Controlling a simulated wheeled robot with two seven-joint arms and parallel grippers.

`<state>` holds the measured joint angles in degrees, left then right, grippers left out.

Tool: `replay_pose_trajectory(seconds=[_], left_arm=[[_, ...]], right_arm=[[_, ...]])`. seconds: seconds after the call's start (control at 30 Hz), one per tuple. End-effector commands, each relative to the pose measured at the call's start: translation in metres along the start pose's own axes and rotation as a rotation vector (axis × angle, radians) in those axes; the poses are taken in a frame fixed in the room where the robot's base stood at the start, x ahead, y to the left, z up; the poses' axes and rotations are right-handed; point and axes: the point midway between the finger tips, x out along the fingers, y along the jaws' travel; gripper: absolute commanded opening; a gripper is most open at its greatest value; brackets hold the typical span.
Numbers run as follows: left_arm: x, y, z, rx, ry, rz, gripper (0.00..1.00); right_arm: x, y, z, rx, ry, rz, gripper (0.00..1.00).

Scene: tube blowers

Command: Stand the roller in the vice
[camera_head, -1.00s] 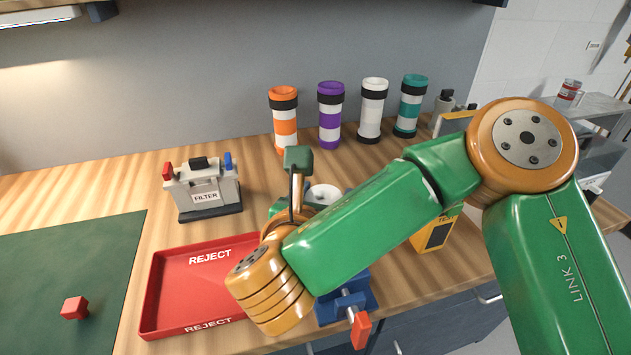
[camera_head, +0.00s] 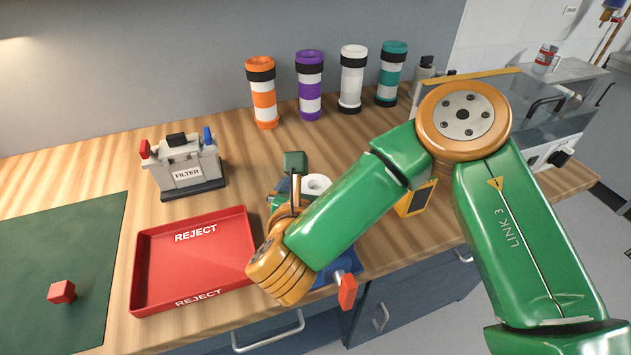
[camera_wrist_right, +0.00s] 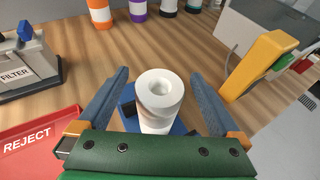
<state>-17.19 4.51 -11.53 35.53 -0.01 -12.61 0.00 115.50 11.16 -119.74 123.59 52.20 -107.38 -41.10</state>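The white roller (camera_wrist_right: 158,103), a cylinder with a hole in its top, stands upright at the blue vice (camera_wrist_right: 128,103) in the right wrist view. Its foot is hidden by my gripper's green body, so I cannot tell how it is seated. My right gripper (camera_wrist_right: 158,74) is open, one finger on each side of the roller, with visible gaps. In the head view the roller's top (camera_head: 316,184) shows behind my right arm. The vice's red handle (camera_head: 347,292) sticks out at the front; my arm hides much of the vice. My left gripper is not in view.
A red REJECT tray (camera_head: 143,270) and a FILTER box (camera_head: 186,172) are left of the vice. Several banded tubes (camera_head: 310,86) stand behind. A yellow device (camera_wrist_right: 262,62) stands close on the right.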

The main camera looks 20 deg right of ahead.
Motion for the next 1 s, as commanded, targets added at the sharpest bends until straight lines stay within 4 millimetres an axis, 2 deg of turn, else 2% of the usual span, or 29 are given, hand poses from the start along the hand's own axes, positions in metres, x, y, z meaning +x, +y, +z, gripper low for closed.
replay_pose_trajectory(seconds=[0.17, 0.27, 0.5, 0.6, 0.73, 1.0], left_arm=[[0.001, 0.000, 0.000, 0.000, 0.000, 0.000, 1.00], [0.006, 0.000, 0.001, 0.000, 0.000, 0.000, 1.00], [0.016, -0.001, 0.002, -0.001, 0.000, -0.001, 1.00], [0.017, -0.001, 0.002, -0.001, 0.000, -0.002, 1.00], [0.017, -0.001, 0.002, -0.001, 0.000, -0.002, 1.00], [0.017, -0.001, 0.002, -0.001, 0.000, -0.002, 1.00]], right_arm=[[-0.006, 0.001, 0.001, 0.000, 0.001, 0.001, 1.00], [-0.026, 0.001, -0.001, -0.002, 0.000, 0.005, 1.00], [-0.090, 0.002, 0.002, -0.001, -0.008, 0.007, 1.00], [-0.109, 0.001, 0.002, 0.001, -0.006, 0.004, 1.00], [-0.120, 0.000, 0.002, 0.000, -0.002, 0.002, 1.00], [-0.121, 0.000, 0.002, 0.000, 0.001, 0.000, 1.00]])
